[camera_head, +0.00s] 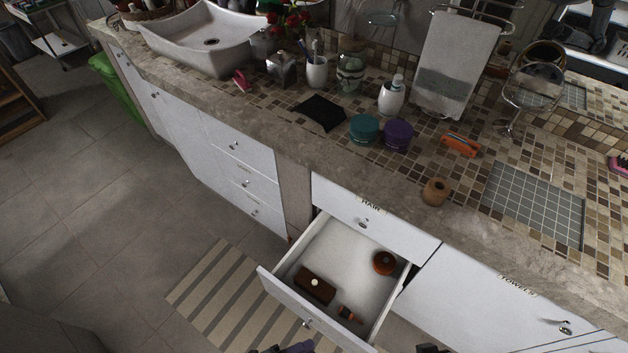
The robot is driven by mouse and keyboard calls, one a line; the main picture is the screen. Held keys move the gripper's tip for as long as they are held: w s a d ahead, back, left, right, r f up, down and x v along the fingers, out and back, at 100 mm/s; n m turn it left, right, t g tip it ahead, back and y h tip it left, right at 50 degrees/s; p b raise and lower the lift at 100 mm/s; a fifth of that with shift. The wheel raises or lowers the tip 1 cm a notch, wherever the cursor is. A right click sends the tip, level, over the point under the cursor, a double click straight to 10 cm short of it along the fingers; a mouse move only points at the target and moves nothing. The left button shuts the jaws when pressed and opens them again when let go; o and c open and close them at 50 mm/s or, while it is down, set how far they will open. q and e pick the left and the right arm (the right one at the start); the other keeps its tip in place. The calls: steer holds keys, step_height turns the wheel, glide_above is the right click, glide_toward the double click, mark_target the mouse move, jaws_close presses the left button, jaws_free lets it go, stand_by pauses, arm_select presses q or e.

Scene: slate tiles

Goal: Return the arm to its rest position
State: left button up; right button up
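Only small dark parts of my arms show at the bottom edge of the head view. The left one, likely my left gripper (284,347), is just below the front of an open drawer (306,322). The right one, likely my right gripper (432,348), is to the right of that drawer, below the white cabinet front. Both are cut off by the frame. Their fingers cannot be made out, and I see nothing held in either.
The open drawer under the "HAIR" label holds a dark brown box (315,290), a round brown container (384,262) and a small orange-black item (350,314). The counter (330,150) above carries a sink (208,36), jars, cups and a mirror (533,85). Floor at left is open.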

arm_select(q)
steer(key=w+r+n+t+y+p, duration=0.3)
steer(key=w+r+n+y, duration=0.15)
steer(key=r, duration=0.55)
steer(key=w+a+r+n+y+p, duration=0.1)
steer(key=w+a+r+n+y, duration=0.1)
steer(key=a+r+n+y, duration=0.3)
steer(key=s+a+r+n+g+y+p, duration=0.1)
steer(key=s+a+r+n+g+y, duration=0.1)
steer(key=s+a+n+g, duration=0.35)
steer(key=s+a+r+n+g+y, duration=0.2)
steer(key=s+a+n, duration=0.3)
steer(key=a, duration=0.4)
step_height(320, 180, up, 37)
steer(key=w+n+p, duration=0.1)
steer(key=p, duration=3.7)
steer(key=shift+w+d+t, duration=0.15)
steer(key=shift+w+t, duration=0.2)
arm_select(e)
step_height(320, 180, up, 44)
steer(key=shift+r, duration=0.25)
arm_select(q)
steer(key=shift+s, duration=0.1)
